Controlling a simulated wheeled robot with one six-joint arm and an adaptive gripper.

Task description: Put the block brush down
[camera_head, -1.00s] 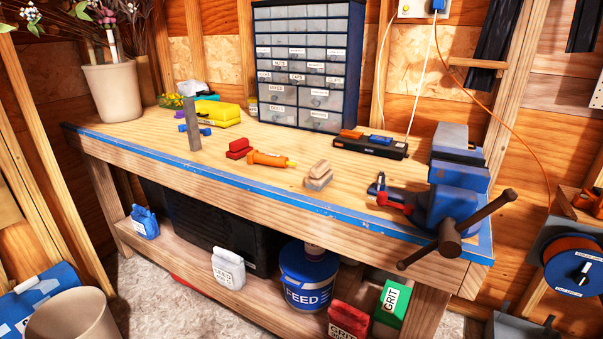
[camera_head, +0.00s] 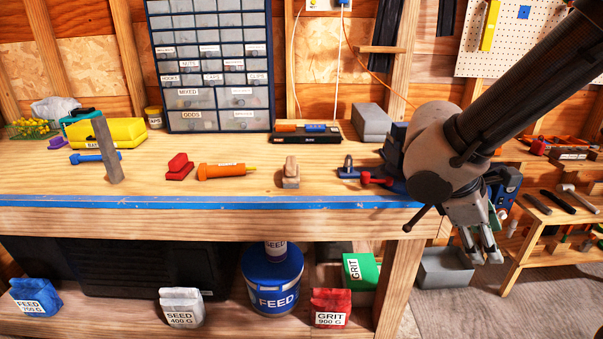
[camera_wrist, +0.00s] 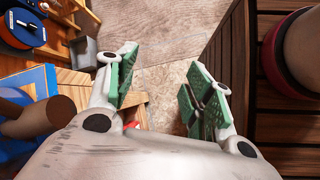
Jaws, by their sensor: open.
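The block brush (camera_head: 291,173), a small block with a brown wooden top and a greyish lower part, stands on the workbench (camera_head: 240,187) near its blue front edge. My gripper (camera_head: 481,256) hangs beyond the bench's right end, pointing down, well to the right of the brush and apart from it. In the wrist view my gripper (camera_wrist: 160,92) has its green-padded fingers spread, with only floor between them. The brush does not show in the wrist view.
An orange-handled tool (camera_head: 222,171) and a red block (camera_head: 179,167) lie left of the brush. A blue vise (camera_head: 391,150), partly hidden by my arm, is to its right. A drawer cabinet (camera_head: 211,66) stands behind. Bare bench top surrounds the brush.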

